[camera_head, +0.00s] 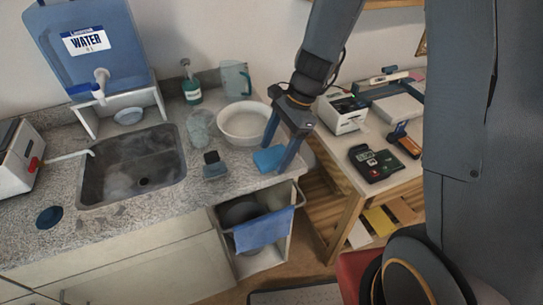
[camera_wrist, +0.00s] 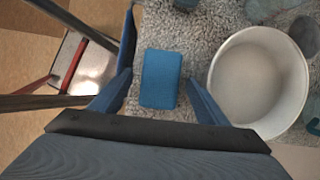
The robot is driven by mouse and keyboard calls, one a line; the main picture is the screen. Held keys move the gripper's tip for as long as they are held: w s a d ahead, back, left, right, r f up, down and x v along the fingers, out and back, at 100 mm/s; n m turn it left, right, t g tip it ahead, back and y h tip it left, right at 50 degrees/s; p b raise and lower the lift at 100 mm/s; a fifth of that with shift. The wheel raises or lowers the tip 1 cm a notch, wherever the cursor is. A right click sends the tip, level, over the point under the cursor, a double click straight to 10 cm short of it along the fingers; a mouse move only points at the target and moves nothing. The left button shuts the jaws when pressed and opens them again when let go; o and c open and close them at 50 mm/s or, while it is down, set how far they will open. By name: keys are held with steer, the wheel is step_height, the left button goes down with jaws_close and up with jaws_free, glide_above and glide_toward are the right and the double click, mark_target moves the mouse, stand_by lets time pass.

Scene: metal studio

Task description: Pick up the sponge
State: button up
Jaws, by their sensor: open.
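The blue sponge (camera_head: 268,158) lies on the speckled stone counter near its right front edge. In the wrist view the sponge (camera_wrist: 160,79) lies flat, upright in the picture, between the two fingers. My gripper (camera_head: 277,163) is open, with its fingers pointing down around the sponge in the head view. In the wrist view my gripper (camera_wrist: 160,90) has one finger on each side of the sponge, with gaps showing between. Whether the fingertips are level with the sponge cannot be told.
A white bowl (camera_head: 243,122) stands close behind the sponge; it shows at the right in the wrist view (camera_wrist: 257,82). A dark-topped object (camera_head: 214,165) lies to the left. A sink (camera_head: 132,165) is farther left. A wooden table (camera_head: 372,165) with devices stands to the right.

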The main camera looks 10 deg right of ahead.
steer(key=shift+a+f, duration=0.15)
steer(key=shift+f, duration=0.25)
steer(key=c, duration=1.1)
steer(key=shift+r, duration=0.1)
